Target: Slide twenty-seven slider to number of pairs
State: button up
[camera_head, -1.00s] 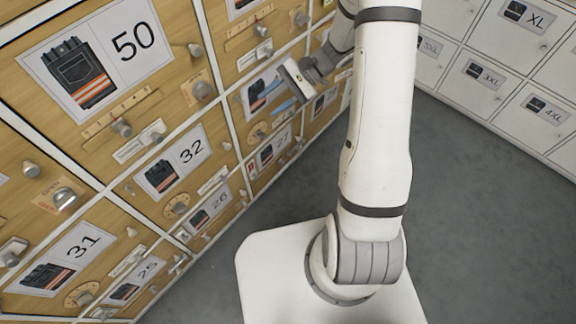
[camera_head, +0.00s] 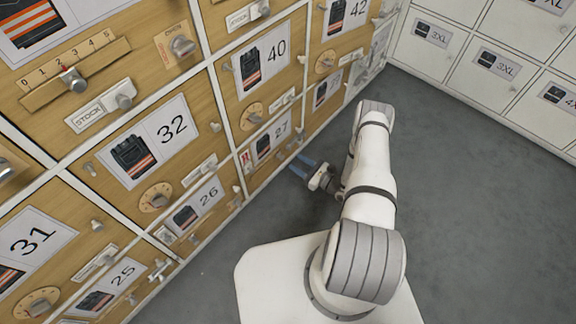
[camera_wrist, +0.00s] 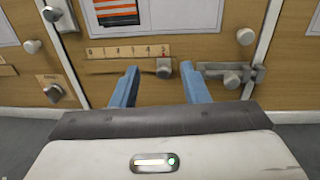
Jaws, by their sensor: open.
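In the wrist view a slider knob with a red mark (camera_wrist: 163,68) stands near the right end of a numbered scale (camera_wrist: 122,52), under a card with an orange-striped picture. The card's number is out of that view. My open fingers (camera_wrist: 159,84) appear on either side below the knob, apart from it.
In the wrist view a bolt-like fitting (camera_wrist: 232,75) is right of the scale and a knob on a plate (camera_wrist: 53,92) is left. Drawers 26 (camera_head: 208,194), 32 (camera_head: 172,127) and 40 (camera_head: 277,47) surround drawer 27. White lockers (camera_head: 470,60) stand behind clear grey floor.

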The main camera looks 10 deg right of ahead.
aim_at(283, 158)
jog(key=shift+m+t+h, duration=0.5)
jog(key=shift+m+h, duration=0.1)
jog(key=w+a+f+b, duration=0.1)
jog(key=w+a+f, duration=0.1)
jog(key=w, duration=0.1)
jog(key=w+a+f+b, duration=0.1)
jog(key=w+a, duration=0.1)
jog(key=shift+f+b, duration=0.3)
grip_shut()
